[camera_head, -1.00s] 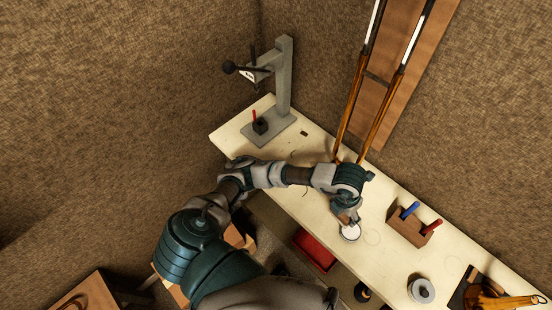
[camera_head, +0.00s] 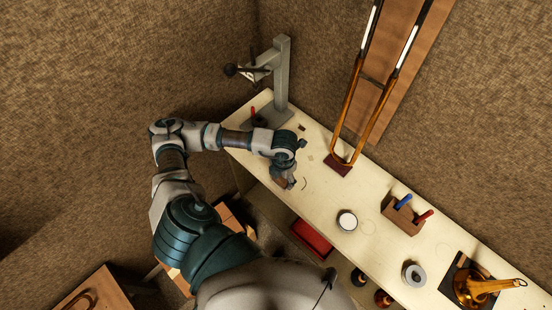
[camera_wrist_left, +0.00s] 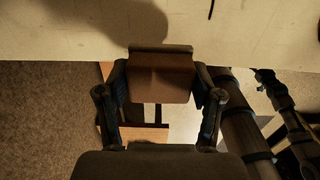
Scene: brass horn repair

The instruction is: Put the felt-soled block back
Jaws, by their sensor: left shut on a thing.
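My left gripper (camera_head: 290,184) is over the front edge of the cream bench, left of the white round tin. In the left wrist view, the left gripper (camera_wrist_left: 160,85) is shut on a brown block (camera_wrist_left: 160,78), one finger at each side. The block is near the bench edge in that view; I cannot tell whether it touches the bench, and its sole is hidden. In the head view the block is small and hard to make out at the fingertips. My right gripper is not in view.
On the bench (camera_head: 318,205) are a white round tin (camera_head: 347,220), a wooden holder (camera_head: 402,217) with blue and red handles, a grey ring (camera_head: 414,274) and a brass horn part (camera_head: 478,289). A grey press (camera_head: 282,75) stands at the back left. A brass slide (camera_head: 347,125) rests on a dark red pad (camera_head: 338,166).

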